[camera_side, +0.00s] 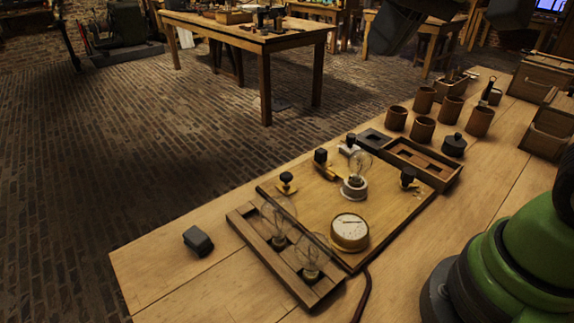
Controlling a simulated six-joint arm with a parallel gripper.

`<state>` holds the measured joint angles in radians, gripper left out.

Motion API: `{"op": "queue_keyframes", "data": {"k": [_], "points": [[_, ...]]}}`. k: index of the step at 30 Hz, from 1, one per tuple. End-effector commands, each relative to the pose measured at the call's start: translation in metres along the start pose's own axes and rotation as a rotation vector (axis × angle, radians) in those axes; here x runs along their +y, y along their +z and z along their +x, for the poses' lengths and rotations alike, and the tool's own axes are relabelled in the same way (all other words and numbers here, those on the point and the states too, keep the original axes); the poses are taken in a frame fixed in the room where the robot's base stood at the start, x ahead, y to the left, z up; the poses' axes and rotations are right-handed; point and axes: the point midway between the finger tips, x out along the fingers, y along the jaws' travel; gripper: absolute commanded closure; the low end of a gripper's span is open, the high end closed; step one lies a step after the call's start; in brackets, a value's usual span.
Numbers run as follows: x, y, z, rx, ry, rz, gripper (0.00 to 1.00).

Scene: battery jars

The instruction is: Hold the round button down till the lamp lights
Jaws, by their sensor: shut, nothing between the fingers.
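The wooden board (316,205) lies on the bench. A clear bulb, the lamp (357,165), stands in a white holder on it and looks unlit. Small black knobs on brass fittings stand around it: one at the left corner (287,178), one at the back left (320,156), one at the right (408,175). I cannot tell which is the round button. A round dial (350,231) sits at the front. My gripper (386,40) seems to be the dark angular shape at the top edge, shut, well away from the board; its fingertips are unclear.
A wooden tray (240,222) with two clear bulbs lies along the board's front left. A dark block (198,241) lies farther left. Several brown jars (422,130), a compartmented tray (452,186) and a black lidded pot (453,145) stand behind. A dark cable (363,295) leaves the front.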

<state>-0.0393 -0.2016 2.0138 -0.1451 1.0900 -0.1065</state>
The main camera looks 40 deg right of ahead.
Motion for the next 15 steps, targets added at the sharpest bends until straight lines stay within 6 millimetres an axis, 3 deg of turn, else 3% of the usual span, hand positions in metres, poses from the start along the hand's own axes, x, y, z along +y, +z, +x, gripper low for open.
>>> {"op": "queue_keyframes", "data": {"k": [6,15], "points": [[-0.009,-0.047,0.043,-0.123,0.058,-0.070,1.00],[-0.015,-0.086,0.122,-0.280,0.131,-0.155,1.00]]}}
